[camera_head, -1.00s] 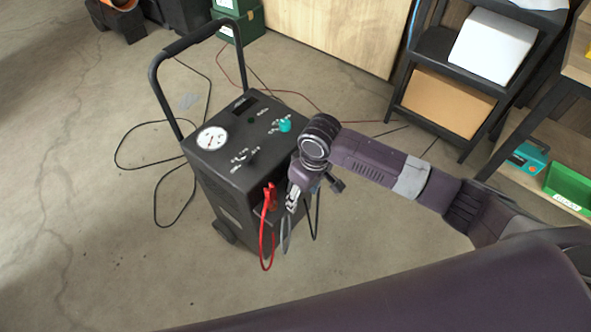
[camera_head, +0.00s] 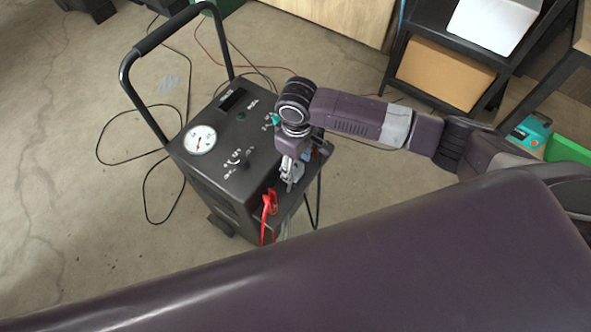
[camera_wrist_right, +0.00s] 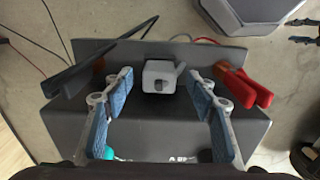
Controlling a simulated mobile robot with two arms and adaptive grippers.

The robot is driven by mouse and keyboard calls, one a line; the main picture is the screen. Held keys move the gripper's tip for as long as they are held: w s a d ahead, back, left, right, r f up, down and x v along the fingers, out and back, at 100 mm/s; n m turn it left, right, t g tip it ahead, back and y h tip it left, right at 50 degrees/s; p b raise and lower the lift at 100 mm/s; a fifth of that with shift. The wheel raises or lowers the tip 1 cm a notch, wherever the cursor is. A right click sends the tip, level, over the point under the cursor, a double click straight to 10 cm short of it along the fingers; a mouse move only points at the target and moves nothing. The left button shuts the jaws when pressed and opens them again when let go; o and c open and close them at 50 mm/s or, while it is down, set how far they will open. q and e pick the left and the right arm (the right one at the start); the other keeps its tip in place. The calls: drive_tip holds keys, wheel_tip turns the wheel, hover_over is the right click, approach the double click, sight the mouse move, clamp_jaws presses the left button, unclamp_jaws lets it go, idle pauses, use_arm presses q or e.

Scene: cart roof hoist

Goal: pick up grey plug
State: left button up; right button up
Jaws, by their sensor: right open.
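The grey plug (camera_wrist_right: 158,76) is a small pale block in the right wrist view, on the ledge of the black cart (camera_head: 225,165). A red clamp (camera_wrist_right: 243,84) is to its right and a black clamp (camera_wrist_right: 95,62) to its left. My right gripper (camera_wrist_right: 160,88) is open, its blue-padded fingers on either side of the plug in the picture, apart from it. In the head view my right gripper (camera_head: 289,180) points down over the ledge, beside the red clamp (camera_head: 268,203). The plug is not clear there. My left gripper is not in view.
The cart has a tall handle (camera_head: 165,35), a dial gauge (camera_head: 200,140) and knobs on top. Cables lie on the floor to its left. A dark shelf (camera_head: 420,45) with boxes stands at the back right.

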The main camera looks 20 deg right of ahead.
sight(296, 167)
wheel_tip(296, 167, down, 3)
drive_tip(key=shift+w+a+r, duration=0.1)
drive_tip(key=shift+w+r, duration=0.05)
drive_tip(key=shift+f, duration=0.2)
drive_tip(key=c, duration=1.1)
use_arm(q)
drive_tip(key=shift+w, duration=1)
use_arm(e)
clamp_jaws()
